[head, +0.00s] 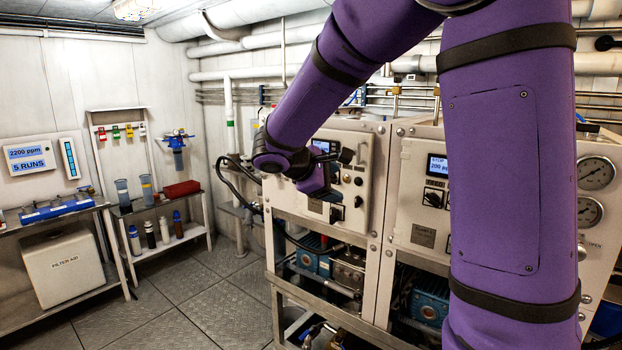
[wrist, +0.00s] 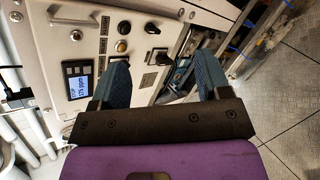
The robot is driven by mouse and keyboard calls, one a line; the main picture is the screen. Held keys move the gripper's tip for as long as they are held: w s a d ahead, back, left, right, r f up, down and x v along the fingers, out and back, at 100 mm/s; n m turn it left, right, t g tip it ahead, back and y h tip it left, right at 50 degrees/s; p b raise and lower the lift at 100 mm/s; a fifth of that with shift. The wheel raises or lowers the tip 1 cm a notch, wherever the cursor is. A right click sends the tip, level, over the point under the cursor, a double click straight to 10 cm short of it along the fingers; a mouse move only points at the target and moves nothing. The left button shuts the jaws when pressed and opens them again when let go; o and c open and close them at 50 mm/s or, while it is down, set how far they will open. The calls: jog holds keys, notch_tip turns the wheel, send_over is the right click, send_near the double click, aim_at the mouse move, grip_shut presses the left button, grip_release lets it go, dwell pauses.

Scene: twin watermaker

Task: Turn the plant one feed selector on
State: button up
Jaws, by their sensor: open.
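My gripper (wrist: 163,72) is open and empty, with its two dark blue-grey fingers spread in front of a pale control panel (head: 375,185). In the wrist view a black selector (wrist: 158,57) on a square plate shows between the fingers, beyond the tips and apart from them. Another black knob (wrist: 151,28), an amber lamp (wrist: 121,46) and a lit display (wrist: 78,86) are on the same panel (wrist: 45,50). I cannot read the labels, so I cannot tell which control is the plant one feed selector. In the head view my arm hides part of this panel.
A second unit with its own display (head: 437,165) and selector (head: 433,198) stands to the right, partly behind my arm. Pumps (head: 430,305) sit below in the frame. A filter aid box (head: 65,268) and shelf stand at left. The floor (head: 165,300) between is clear.

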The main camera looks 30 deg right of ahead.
jog(key=w+a+f+n+t+h, duration=0.2)
jog(key=w+f+n+t+h, duration=0.15)
jog(key=w, duration=0.45)
jog(key=w+a+f+n+t+h, duration=0.15)
jog(key=w+n, duration=0.25)
jog(key=w, duration=0.4)
jog(key=x, duration=1.1)
jog(key=shift+d, duration=0.1)
jog(key=c, duration=0.9)
jog(key=shift+m, duration=0.45)
jog(key=m, duration=1.1)
jog(key=shift+w+r, duration=0.1)
jog(key=shift+w, duration=0.15)
jog(key=shift+m, duration=0.3)
